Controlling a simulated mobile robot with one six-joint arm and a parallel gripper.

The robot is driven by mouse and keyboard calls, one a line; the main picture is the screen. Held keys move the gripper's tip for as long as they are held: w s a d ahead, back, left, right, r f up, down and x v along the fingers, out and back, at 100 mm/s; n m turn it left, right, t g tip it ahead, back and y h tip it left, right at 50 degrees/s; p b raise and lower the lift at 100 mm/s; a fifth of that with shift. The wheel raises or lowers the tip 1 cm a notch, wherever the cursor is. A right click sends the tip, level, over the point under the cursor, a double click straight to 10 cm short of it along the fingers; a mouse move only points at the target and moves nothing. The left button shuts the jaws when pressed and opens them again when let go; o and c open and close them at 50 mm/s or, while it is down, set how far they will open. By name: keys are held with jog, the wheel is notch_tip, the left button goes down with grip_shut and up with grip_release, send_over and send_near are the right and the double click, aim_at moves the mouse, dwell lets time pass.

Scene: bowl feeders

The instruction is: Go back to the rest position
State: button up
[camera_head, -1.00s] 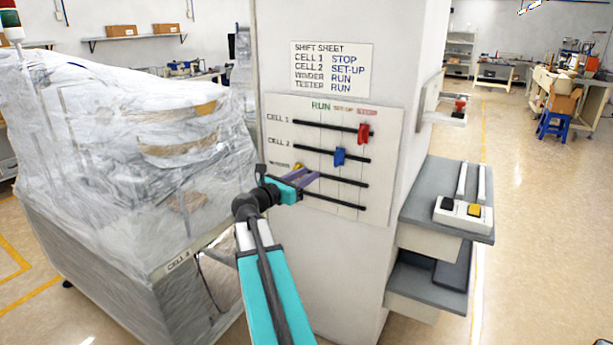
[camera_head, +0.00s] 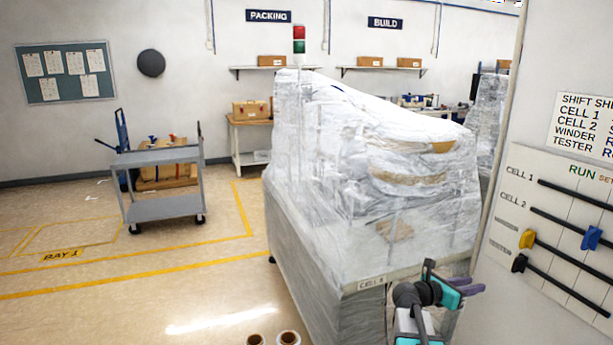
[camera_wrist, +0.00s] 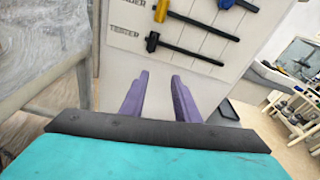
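My gripper (camera_head: 468,288) is at the lower right of the head view, left of the slider board (camera_head: 541,187) and in front of the wrapped machine. In the wrist view its two purple fingers (camera_wrist: 159,95) are apart with nothing between them. The yellow slider (camera_head: 527,238) and the black slider (camera_head: 519,263) are at the left ends of the two lower slots. The blue slider (camera_head: 591,238) is farther right on the CELL 2 slot. The wrist view shows the yellow (camera_wrist: 161,10) and black (camera_wrist: 151,42) sliders beyond the fingers, not touching them.
A grey cart (camera_head: 160,208) stands at the left by yellow floor lines. Open floor (camera_head: 190,285) lies between. Two rolls (camera_head: 288,338) show at the bottom edge. The shift sheet (camera_head: 580,125) is cut off.

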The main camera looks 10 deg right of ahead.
jog(key=s+a+f+m+g+y, duration=0.1)
jog(key=s+a+f+y, duration=0.15)
jog(key=a+f, duration=0.7)
jog(key=s+a+f+y, duration=0.25)
jog(key=a+f, duration=0.35)
jog(key=f, duration=0.7)
jog(key=s+a+f+m+g+y, duration=0.15)
jog(key=s+a+f, duration=0.25)
jog(key=a+f, duration=0.5)
jog(key=s+a+f+m+g+y, duration=0.35)
jog(key=s+a+f+m, duration=0.25)
jog(key=s+a+f, duration=0.7)
jog(key=s+a+f+m+g+y, duration=0.2)
jog(key=s+a+m+y, duration=0.3)
jog(key=s+a+m, duration=0.4)
jog(key=s+m, duration=0.2)
jog(key=m, duration=0.1)
jog(key=shift+a+f+m+y, duration=0.15)
jog(key=shift+f+m+y, duration=0.2)
jog(key=shift+f+y, duration=0.05)
